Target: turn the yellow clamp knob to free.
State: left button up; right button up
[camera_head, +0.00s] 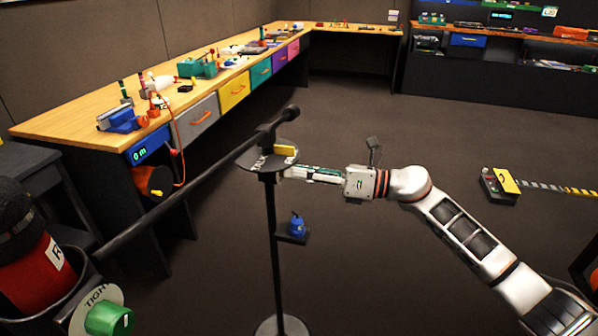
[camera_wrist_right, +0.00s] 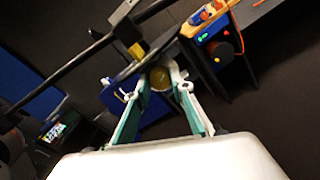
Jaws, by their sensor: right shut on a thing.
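A yellow block (camera_head: 285,149) shows on top of the disc, beside partly hidden white lettering. It also shows in the right wrist view (camera_wrist_right: 137,50). My left gripper is not in view.
A long black bar (camera_head: 200,185) crosses the stand's top. A green knob (camera_head: 108,318) with a "TIGHT" plate is at lower left. A long workbench (camera_head: 75,128) runs behind.

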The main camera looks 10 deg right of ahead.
jog(key=o, duration=1.1)
jog(key=shift+o, duration=0.2)
jog(key=v, duration=1.2)
